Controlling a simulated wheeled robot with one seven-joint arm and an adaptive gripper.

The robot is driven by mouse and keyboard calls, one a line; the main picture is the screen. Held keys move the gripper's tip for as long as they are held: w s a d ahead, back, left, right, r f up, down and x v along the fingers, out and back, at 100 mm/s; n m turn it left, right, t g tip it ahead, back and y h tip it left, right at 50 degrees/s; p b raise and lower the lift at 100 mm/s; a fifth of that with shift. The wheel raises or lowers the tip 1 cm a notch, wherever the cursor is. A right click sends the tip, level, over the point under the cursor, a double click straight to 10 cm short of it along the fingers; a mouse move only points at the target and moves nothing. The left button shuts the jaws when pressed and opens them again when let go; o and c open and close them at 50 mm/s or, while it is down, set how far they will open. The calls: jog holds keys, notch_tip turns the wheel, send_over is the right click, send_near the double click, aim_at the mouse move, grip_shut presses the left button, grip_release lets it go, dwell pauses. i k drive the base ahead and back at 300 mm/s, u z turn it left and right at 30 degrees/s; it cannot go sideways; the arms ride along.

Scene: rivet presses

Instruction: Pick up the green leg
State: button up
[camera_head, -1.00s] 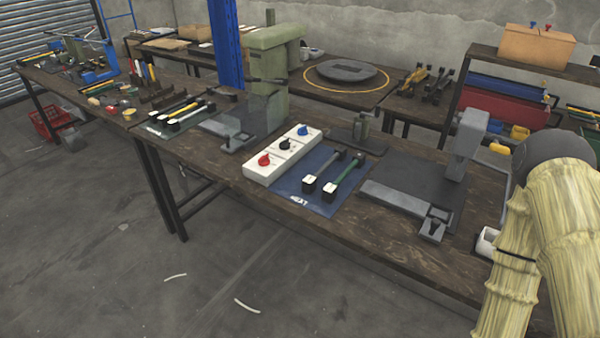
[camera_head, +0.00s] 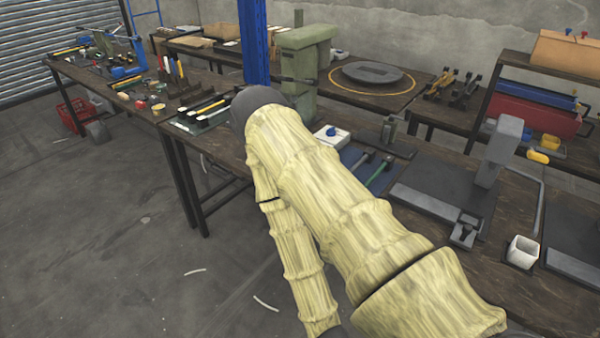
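The green leg (camera_head: 379,174) lies on the blue mat (camera_head: 352,156) on the workbench. Only its far end shows; my yellow-sleeved arm hides the rest. A dark leg (camera_head: 362,160) lies beside it on the left, also partly hidden by my arm. My gripper is not visible. My arm crosses the middle of the view, and its sleeve folds back down towards the bottom edge.
A grey press (camera_head: 498,155) stands to the right of the mat, with a white cup (camera_head: 522,252) near it. A white box with a blue knob (camera_head: 331,133) is mostly hidden. A green press (camera_head: 303,70) stands behind. Tools crowd the bench's left part.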

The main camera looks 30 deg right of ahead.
aim_at(388, 161)
jog(key=u, duration=1.4)
jog(key=k, duration=1)
jog(key=z, duration=1.45)
